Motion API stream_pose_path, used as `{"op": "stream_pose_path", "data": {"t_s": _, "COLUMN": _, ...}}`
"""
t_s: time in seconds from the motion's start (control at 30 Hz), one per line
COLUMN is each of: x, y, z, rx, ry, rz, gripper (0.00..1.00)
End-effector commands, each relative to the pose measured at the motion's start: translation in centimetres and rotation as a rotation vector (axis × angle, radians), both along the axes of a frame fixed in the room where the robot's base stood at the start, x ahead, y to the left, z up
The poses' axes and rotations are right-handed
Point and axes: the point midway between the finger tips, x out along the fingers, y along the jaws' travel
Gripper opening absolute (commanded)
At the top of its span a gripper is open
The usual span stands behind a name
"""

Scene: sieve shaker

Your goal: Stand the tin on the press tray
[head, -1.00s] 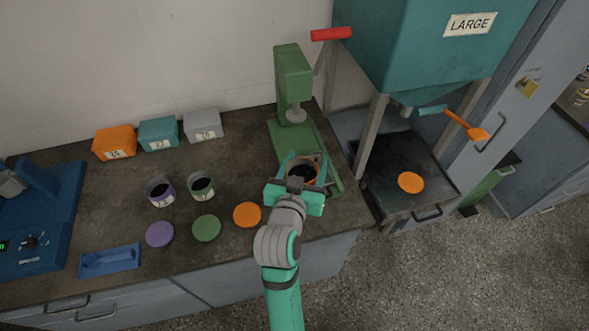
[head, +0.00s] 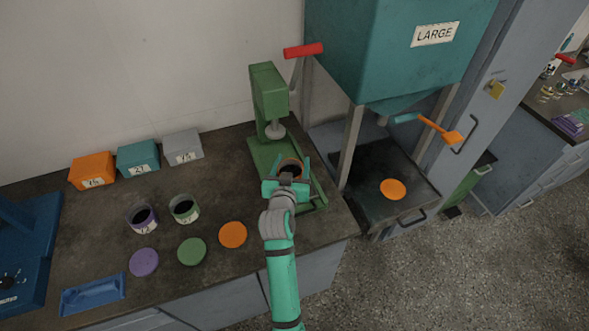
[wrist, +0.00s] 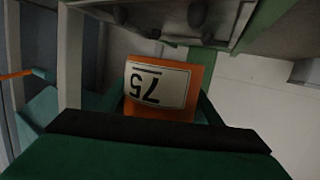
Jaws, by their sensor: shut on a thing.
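The tin (wrist: 158,88) is orange with a white label reading 75, which appears upside down in the wrist view. My gripper (head: 291,163) is shut on it, one teal finger on each side. In the head view the tin (head: 290,166) is partly hidden by my gripper and looks roughly upright. It is over the green press tray (head: 318,194), in front of the press plunger (head: 275,131) and a little to its right. I cannot tell whether its bottom touches the tray.
The green press (head: 268,90) stands behind the tin. A teal hopper (head: 395,50) marked LARGE rises to the right. Two open tins (head: 184,208) and purple, green and orange discs (head: 233,235) lie left on the bench. Three small boxes (head: 138,157) stand along the wall.

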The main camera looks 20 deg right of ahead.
Motion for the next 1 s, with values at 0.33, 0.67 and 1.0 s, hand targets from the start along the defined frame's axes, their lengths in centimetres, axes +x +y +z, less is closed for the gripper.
{"op": "stream_pose_path", "data": {"t_s": 0.33, "x": 0.2, "y": -0.9, "z": -3.5, "rx": 0.001, "ry": 0.000, "rz": -0.010, "gripper": 0.30}}
{"op": "stream_pose_path", "data": {"t_s": 0.67, "x": 0.3, "y": -0.7, "z": -3.7, "rx": 0.000, "ry": 0.000, "rz": -0.007, "gripper": 0.66}}
{"op": "stream_pose_path", "data": {"t_s": 1.0, "x": 0.4, "y": -0.3, "z": -3.6, "rx": 0.001, "ry": 0.000, "rz": -0.001, "gripper": 0.78}}
